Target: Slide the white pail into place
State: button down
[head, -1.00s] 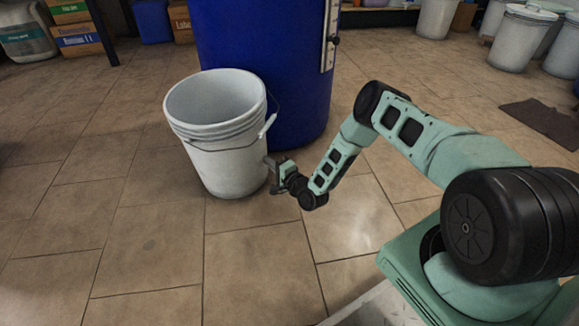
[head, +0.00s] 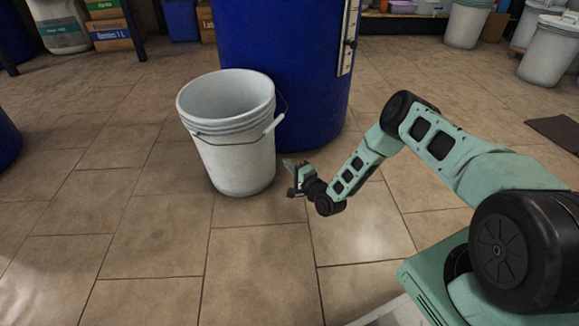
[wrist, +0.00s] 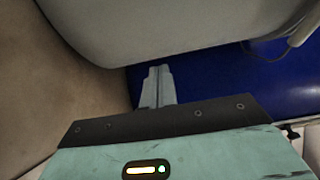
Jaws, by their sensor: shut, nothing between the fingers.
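The white pail (head: 235,150) stands upright and open on the tiled floor, left of my gripper (head: 289,164) in the head view. Its wire handle hangs down, with a white grip on the right side. In the wrist view the pail wall (wrist: 150,25) fills the upper part, just beyond my fingertips (wrist: 158,72). My gripper is shut and empty, low beside the pail's right side. A narrow gap shows between them in the head view; whether any part touches is hard to tell.
A large blue drum (head: 290,60) with a gauge strip stands close behind the pail; it also shows in the wrist view (wrist: 215,75). Another blue drum (head: 5,140) is at the left edge. Boxes (head: 108,25) stand at back left. Floor left and in front is clear.

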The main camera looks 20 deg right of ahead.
jog(key=p+v, duration=0.5)
jog(key=v, duration=0.4)
jog(key=w+r+n+g+h, duration=0.1)
jog(key=w+r+n+g, duration=0.2)
jog(key=r+n+g, duration=1.05)
jog(key=s+d+r+t+h, duration=0.1)
jog(key=s+r+h, duration=0.1)
jog(key=s+r, duration=0.6)
jog(key=s+r+h, duration=0.1)
jog(key=s+r, duration=0.4)
jog(key=r, duration=0.6)
jog(key=s+a+r+n+g, duration=0.15)
jog(key=s+r, duration=0.35)
jog(key=s, duration=0.7)
jog(key=s+a+r+n+g+p, duration=0.2)
jog(key=s+a+r+n+p, duration=0.2)
jog(key=s+a+r+p, duration=0.4)
jog(key=s+a+r+n+g+p, duration=0.1)
jog(key=s+a+r+n+p, duration=0.35)
jog(key=a+r, duration=0.4)
notch_tip(320, 180, up, 35)
jog(key=a+p, duration=0.1)
jog(key=p, duration=3.6)
jog(key=shift+s+r+m, duration=0.25)
jog(key=shift+s+m, duration=0.1)
